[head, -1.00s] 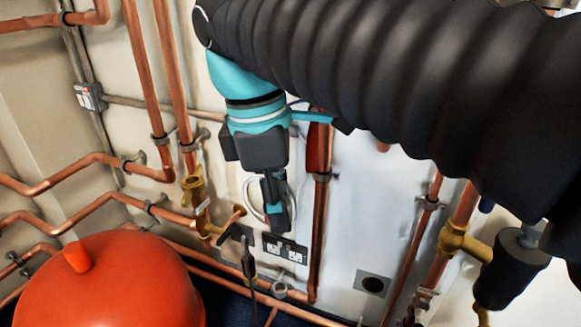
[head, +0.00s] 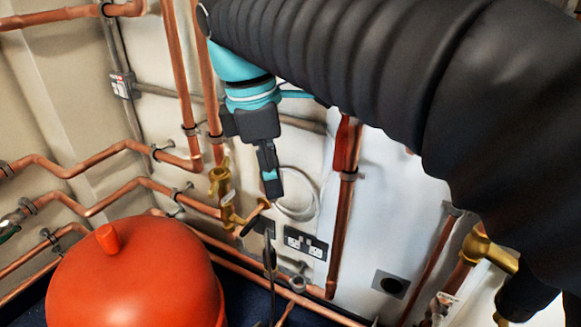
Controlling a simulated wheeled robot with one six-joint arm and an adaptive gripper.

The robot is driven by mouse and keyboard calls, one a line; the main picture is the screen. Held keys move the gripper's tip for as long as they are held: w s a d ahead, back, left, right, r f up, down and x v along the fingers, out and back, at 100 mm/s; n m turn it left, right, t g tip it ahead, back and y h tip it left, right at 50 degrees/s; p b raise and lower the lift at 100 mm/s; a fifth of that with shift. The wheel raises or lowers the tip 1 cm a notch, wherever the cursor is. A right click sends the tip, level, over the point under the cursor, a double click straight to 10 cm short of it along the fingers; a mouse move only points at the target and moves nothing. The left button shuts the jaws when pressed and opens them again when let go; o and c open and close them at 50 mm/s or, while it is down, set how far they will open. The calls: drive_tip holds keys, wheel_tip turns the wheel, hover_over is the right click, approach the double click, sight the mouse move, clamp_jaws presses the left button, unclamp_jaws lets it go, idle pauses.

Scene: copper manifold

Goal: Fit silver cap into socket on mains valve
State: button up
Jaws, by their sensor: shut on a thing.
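My gripper (head: 271,194) points down in front of the wall, close to the right of a brass valve (head: 221,183) on the copper pipework. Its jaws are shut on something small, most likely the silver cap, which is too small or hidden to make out. No silver cap shows elsewhere. A copper stub (head: 255,213) angles up from the lower part of the brass valve, just left of and below my fingertips. I cannot make out a socket on the valve or tell whether anything touches it.
A large red vessel (head: 140,275) fills the lower left. Copper pipes run along the walls, with a vertical one (head: 343,210) to the right of my gripper. A double power socket (head: 305,243) and a looped white cable (head: 295,208) are behind it. Another brass fitting (head: 487,249) is at the right.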

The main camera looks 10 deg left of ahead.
drive_tip(key=w+a+f+n+p, duration=0.4)
drive_tip(key=w+a+n+p, duration=0.1)
drive_tip(key=w+a, duration=0.8)
drive_tip(key=shift+a+n+t+y+p, duration=0.35)
drive_tip(key=shift+a+n, duration=0.35)
drive_tip(key=shift+a, duration=0.7)
idle(0.4)
drive_tip(key=shift+f, duration=0.2)
idle(0.4)
drive_tip(key=shift+f+b, duration=0.8)
drive_tip(key=shift+f, duration=0.5)
drive_tip(key=shift+p, duration=0.45)
drive_tip(key=shift+f, duration=0.75)
idle(0.5)
